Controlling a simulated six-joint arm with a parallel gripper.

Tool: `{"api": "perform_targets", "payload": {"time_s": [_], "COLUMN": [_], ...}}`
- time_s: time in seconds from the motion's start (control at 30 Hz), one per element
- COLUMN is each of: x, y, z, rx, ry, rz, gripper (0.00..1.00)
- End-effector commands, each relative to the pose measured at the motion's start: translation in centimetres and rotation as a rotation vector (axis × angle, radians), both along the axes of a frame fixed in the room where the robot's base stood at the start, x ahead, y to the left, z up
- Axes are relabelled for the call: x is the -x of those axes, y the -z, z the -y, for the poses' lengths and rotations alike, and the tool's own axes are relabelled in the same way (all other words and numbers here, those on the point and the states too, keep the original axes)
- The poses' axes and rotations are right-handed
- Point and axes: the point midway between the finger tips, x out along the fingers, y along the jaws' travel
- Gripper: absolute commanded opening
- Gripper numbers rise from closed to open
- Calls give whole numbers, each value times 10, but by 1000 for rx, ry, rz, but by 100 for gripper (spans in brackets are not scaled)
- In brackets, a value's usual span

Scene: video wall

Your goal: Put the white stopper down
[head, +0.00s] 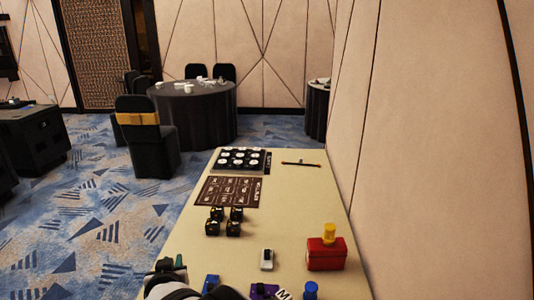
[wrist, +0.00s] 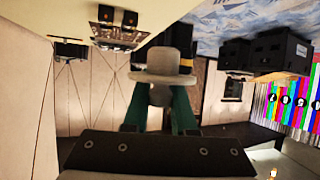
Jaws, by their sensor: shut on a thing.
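The white stopper (wrist: 162,64), with a wide flat rim and a narrower round top, is held in the wrist view. My gripper (wrist: 160,98) has its two green fingers shut on the narrow part below the rim. In the head view my gripper (head: 170,265) is at the bottom left, at the table's left edge, and the stopper cannot be made out there. The wrist view looks tilted, so the height above the table (head: 300,198) cannot be told.
A dark tray of white round pieces (head: 240,158), a brown printed mat (head: 230,191), several small black blocks (head: 224,221), a white-and-dark piece (head: 267,259) and a red box (head: 327,255) with a yellow knob stand on the table. Blue items (head: 310,290) are in front. The middle right is clear.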

Motion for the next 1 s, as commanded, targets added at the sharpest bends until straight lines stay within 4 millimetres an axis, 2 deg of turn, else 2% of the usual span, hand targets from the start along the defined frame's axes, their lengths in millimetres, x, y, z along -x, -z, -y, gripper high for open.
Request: {"api": "perform_targets", "payload": {"time_s": [0.03, 0.1, 0.17, 0.23, 0.3, 0.4, 0.5, 0.6, 0.7, 0.87, 1.0], "x": [-11, -22, -28, -27, -19, 0, 22, 39, 47, 42, 30], "y": [-18, -41, -62, -83, -100, -116, -124, -127, -127, -121, -107], "z": [26, 67, 106, 157, 207, 268, 312, 338, 350, 348, 344], "rx": [-5, -3, -3, -2, -1, 0, 0, -1, -2, -3, 1], "ry": [23, 50, 77, 114, 157, 220, 274, 315, 334, 365, 445], "rz": [4, 4, 5, 5, 3, 2, 0, 0, -1, -2, 3], "gripper": [0, 0, 0, 0, 0, 0, 0, 0, 0, 0, 0]}}
